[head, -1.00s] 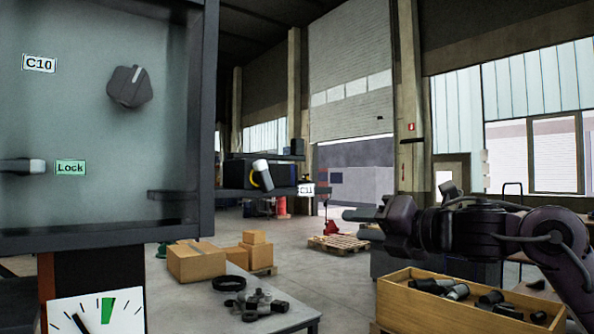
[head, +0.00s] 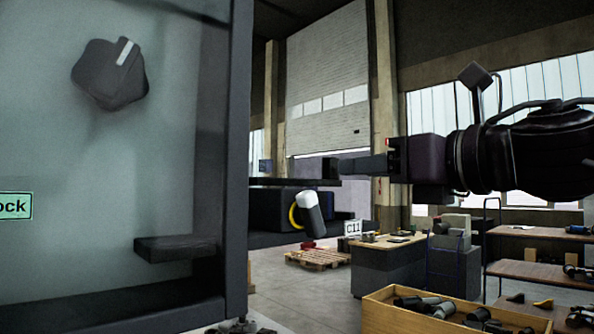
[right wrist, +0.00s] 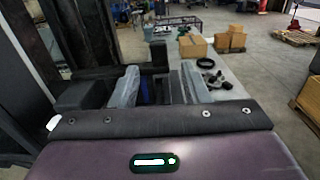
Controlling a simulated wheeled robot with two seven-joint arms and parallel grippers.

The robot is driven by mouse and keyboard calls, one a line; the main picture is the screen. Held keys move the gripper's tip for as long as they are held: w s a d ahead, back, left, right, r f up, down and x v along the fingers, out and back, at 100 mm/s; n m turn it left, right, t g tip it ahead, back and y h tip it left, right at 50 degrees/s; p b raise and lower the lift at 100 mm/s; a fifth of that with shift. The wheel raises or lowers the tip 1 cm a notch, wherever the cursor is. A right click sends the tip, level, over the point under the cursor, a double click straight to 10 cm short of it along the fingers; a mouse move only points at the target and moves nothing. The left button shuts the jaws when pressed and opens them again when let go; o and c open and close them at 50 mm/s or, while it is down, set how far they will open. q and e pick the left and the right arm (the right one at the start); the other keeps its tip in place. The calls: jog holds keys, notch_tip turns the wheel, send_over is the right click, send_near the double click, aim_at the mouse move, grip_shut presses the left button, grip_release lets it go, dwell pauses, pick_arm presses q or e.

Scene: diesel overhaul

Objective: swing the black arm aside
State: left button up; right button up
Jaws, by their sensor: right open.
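The black arm (head: 285,182) is a dark flat bar that reaches out right from behind the edge of the grey-green panel box in the head view. A short upright black block (head: 330,168) stands at its outer end. The block also shows in the right wrist view (right wrist: 158,56). My right gripper (head: 342,167) comes in from the right, level with the block. Its fingers are spread and empty, with the tips close to the block. In the right wrist view the block appears between and just beyond the two fingers; contact is unclear. My left gripper is not in view.
The panel box (head: 238,150) with a dark knob (head: 108,74) fills the left. Below the black arm is a grey-white handle (head: 310,213) with a yellow ring, near a C11 label (head: 352,228). A wooden crate of parts (head: 375,308) stands lower right.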

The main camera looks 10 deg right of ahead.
aim_at(335, 166)
jog(key=shift+w+a+r, duration=0.1)
jog(key=shift+w+a, duration=0.15)
jog(key=shift+w, duration=0.1)
jog(key=shift+w+a+r, duration=0.1)
jog(key=shift+w+a, duration=0.05)
jog(key=p+x, duration=0.3)
jog(key=shift+r, duration=0.25)
jog(key=p+x, duration=0.1)
jog(key=x, duration=0.1)
jog(key=shift+w+a+f, duration=0.1)
jog(key=shift+w+a, duration=0.05)
jog(key=shift+w, duration=0.15)
jog(key=shift+w+a+f, duration=0.1)
jog(key=shift+w+a, duration=0.05)
jog(key=shift+w, duration=0.1)
jog(key=shift+s, duration=0.25)
jog(key=shift+c, duration=1.3)
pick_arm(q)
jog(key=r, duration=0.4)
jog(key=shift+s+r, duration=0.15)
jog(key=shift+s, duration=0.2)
pick_arm(e)
grip_shut()
